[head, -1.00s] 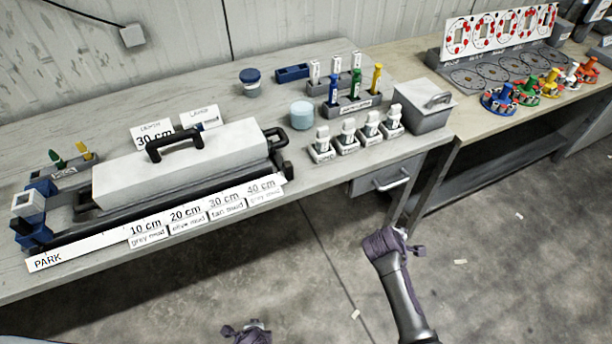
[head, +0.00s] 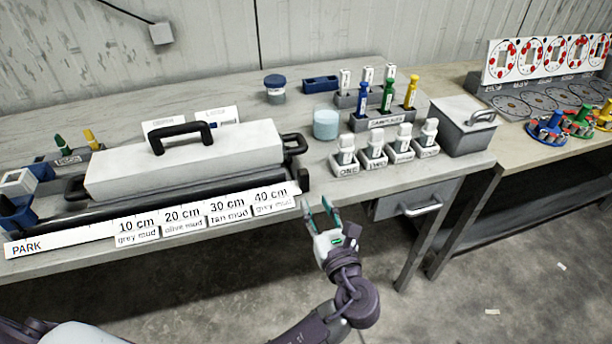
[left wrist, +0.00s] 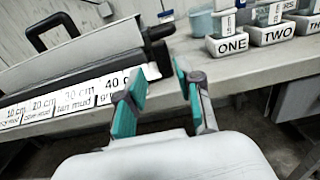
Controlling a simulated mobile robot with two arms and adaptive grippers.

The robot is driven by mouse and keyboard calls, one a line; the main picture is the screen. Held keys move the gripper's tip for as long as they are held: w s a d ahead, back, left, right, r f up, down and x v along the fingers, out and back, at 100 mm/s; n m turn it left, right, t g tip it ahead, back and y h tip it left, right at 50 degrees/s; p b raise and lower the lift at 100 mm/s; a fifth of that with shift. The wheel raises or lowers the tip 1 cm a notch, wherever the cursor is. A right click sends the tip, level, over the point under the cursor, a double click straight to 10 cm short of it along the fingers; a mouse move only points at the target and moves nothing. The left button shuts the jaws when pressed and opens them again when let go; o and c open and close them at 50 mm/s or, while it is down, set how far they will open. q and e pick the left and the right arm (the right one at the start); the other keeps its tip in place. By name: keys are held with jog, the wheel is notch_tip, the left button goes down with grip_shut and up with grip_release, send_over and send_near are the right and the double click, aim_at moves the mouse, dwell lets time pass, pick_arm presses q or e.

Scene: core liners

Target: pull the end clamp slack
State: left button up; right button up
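A long pale lidded box (head: 190,165) with a black handle lies on the bench behind a dark rail (head: 170,205). A black fitting with a loop (head: 294,146) sits at the rail's right end; it also shows in the left wrist view (left wrist: 157,42). A blue block with a white top (head: 18,184) sits at the left end, cut by the picture edge. I cannot tell which is the end clamp. My left gripper (head: 318,208) is open and empty, in front of the bench edge, right of the 40 cm label. Its two fingers show apart in the left wrist view (left wrist: 160,88). My right gripper is out of view.
A ruler strip marked PARK (head: 60,240) and length cards (head: 184,222) line the front edge. Numbered white holders (head: 373,155), a pale blue jar (head: 326,124) and a grey lidded box (head: 464,126) stand to the right.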

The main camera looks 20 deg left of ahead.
aim_at(305, 180)
pick_arm(q)
jog(key=x, duration=1)
jog(key=shift+w+a+f+p, duration=0.1)
jog(key=shift+w+a+p, duration=0.05)
jog(key=shift+p, duration=0.2)
grip_shut()
